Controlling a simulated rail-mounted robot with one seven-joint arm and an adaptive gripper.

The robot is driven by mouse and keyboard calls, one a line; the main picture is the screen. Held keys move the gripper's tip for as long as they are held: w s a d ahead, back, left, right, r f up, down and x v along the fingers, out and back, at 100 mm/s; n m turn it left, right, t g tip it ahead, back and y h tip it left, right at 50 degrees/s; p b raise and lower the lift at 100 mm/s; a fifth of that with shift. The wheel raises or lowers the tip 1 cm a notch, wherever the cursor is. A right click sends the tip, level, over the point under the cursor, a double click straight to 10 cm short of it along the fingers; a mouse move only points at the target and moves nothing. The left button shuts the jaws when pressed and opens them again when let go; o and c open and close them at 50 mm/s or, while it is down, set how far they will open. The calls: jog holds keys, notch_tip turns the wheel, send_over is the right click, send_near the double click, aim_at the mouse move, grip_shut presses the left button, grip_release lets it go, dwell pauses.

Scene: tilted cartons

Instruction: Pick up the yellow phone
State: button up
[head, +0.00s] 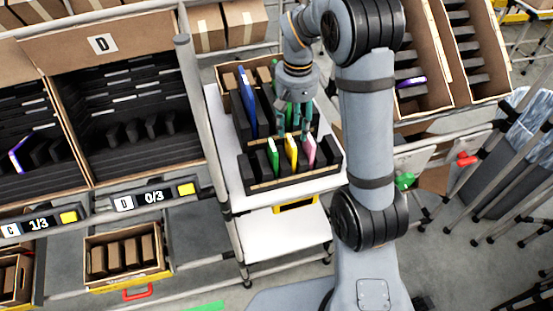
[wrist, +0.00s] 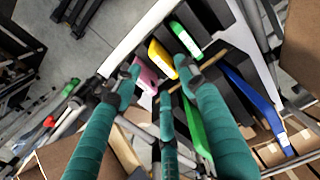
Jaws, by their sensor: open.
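The yellow phone (head: 291,149) stands upright in a slot of the front black rack, between a green phone (head: 273,157) on its left and a pink phone (head: 310,151) on its right. In the wrist view the yellow phone (wrist: 162,58) shows beyond my fingertips, with the pink phone (wrist: 147,77) and green phone (wrist: 184,40) on either side. My gripper (head: 294,131) is above and just behind this row, pointing down. Its teal fingers (wrist: 160,82) are spread and hold nothing. The lower part of the yellow phone is hidden in the rack.
A blue phone (head: 247,104) stands in the rear rack, and another green phone (wrist: 197,128) is close beside my fingers. The racks sit on a white cart shelf (head: 232,196). Tilted cartons (head: 125,100) stand at the left, behind a grey post (head: 199,110).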

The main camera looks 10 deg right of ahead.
aim_at(292, 143)
notch_tip(292, 143, down, 5)
jog(key=shift+a+f, duration=0.1)
jog(key=shift+w+d+f+p, duration=0.15)
jog(key=shift+f+p, duration=0.25)
jog(key=shift+f, duration=0.45)
jog(key=shift+w+f+p, duration=0.2)
jog(key=shift+f+p, duration=0.25)
jog(key=shift+f, duration=0.4)
jog(key=shift+w+d+f+p, duration=0.15)
jog(key=shift+f+p, duration=0.25)
jog(key=shift+f, duration=0.45)
jog(key=shift+c, duration=0.4)
grip_shut()
